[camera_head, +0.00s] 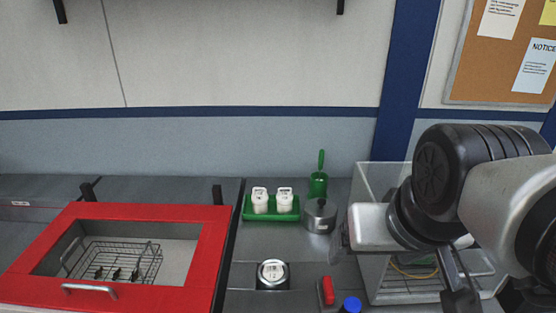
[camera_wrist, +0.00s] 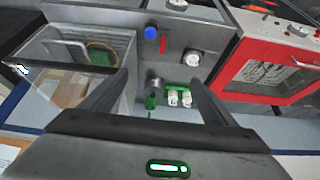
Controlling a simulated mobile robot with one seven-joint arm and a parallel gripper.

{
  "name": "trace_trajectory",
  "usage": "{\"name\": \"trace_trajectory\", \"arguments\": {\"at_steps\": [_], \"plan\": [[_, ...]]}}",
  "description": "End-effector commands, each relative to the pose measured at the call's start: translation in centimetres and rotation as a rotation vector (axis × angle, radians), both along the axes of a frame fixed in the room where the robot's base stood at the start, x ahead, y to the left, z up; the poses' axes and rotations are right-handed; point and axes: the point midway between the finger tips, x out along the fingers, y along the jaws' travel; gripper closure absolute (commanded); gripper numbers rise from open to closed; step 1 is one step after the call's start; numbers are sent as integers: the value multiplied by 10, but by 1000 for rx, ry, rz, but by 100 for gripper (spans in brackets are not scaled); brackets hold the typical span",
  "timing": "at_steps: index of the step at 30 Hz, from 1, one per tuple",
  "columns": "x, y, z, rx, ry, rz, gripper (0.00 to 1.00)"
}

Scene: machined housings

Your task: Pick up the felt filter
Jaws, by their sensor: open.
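No object can be surely told as the felt filter. A flat green piece with a yellow curved edge (camera_wrist: 101,53) lies inside a clear-walled box (camera_wrist: 58,50) in the wrist view. In the head view its yellow curve (camera_head: 412,272) shows through the box wall, partly hidden by my arm. My gripper (camera_wrist: 160,84) is open and empty, its two fingers spread in the wrist view. In the head view my gripper (camera_head: 458,285) hangs in front of the clear box (camera_head: 375,280), at the right.
A red-framed basin (camera_head: 205,255) with a wire basket (camera_head: 115,262) is at left. A green tray (camera_head: 272,213) holds two white containers. A grey metal pot (camera_head: 319,214), green scoop (camera_head: 318,180), round dial (camera_head: 272,273), red piece (camera_head: 327,290) and blue cap (camera_head: 351,304) stand nearby.

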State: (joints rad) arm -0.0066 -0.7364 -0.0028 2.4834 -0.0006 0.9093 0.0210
Motion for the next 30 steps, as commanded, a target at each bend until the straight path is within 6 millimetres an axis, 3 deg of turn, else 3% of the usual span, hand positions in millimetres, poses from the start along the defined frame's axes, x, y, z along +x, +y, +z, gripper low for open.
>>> {"name": "trace_trajectory", "arguments": {"at_steps": [1, 5, 9, 14, 20, 25, 30], "plan": [[5, 2, 0, 15, 14, -17, 29], [31, 10, 7, 93, 78, -133, 51], [75, 26, 13, 181, 183, -339, 71], [128, 50, 9, 230, 286, -608, 71], [188, 95, -16, 217, 354, -962, 71], [228, 146, -54, 162, 332, -1262, 71], [248, 203, -99, 103, 234, -1526, 71]]}}
